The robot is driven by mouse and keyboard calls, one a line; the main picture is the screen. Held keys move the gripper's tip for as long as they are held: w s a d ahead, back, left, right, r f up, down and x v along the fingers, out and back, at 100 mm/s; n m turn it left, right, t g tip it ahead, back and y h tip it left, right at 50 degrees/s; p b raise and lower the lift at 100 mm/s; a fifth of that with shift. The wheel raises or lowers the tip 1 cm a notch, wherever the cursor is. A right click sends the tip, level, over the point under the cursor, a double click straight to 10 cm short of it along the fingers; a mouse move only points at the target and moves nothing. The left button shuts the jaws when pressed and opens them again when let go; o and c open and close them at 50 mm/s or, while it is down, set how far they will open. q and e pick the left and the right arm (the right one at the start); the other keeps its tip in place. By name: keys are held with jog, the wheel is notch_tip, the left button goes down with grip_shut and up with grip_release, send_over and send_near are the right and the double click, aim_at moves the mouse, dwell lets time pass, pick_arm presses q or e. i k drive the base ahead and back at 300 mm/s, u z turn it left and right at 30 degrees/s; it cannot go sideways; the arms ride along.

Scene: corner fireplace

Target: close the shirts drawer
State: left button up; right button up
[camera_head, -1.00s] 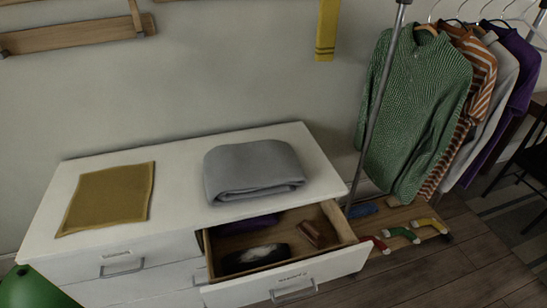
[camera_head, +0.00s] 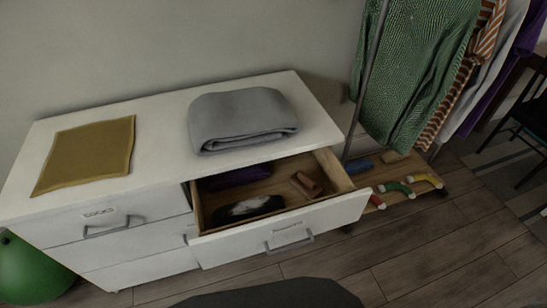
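A white dresser (camera_head: 165,168) stands against the wall. Its top right drawer (camera_head: 318,222) is pulled out, with a bar handle (camera_head: 290,242) and a small label above it that I cannot read for certain. Inside lie a folded purple cloth (camera_head: 235,176), a black and white item (camera_head: 247,207) and a small brown item (camera_head: 306,185). The top left drawer (camera_head: 70,228) is shut; its label is also too small to read surely. Neither of my grippers shows in the head view.
A folded grey cloth (camera_head: 242,122) and a flat mustard cloth (camera_head: 88,154) lie on the dresser. A clothes rack at right holds a green sweater (camera_head: 412,75) and other garments; coloured socks (camera_head: 397,188) lie on its low shelf. A green ball (camera_head: 30,270) stands at lower left. Floor (camera_head: 440,250) in front is clear.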

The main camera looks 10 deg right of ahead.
aim_at(340, 203)
jog(key=k, duration=0.5)
jog(key=u, duration=1.05)
jog(key=i, duration=1.05)
jog(key=z, duration=2.1)
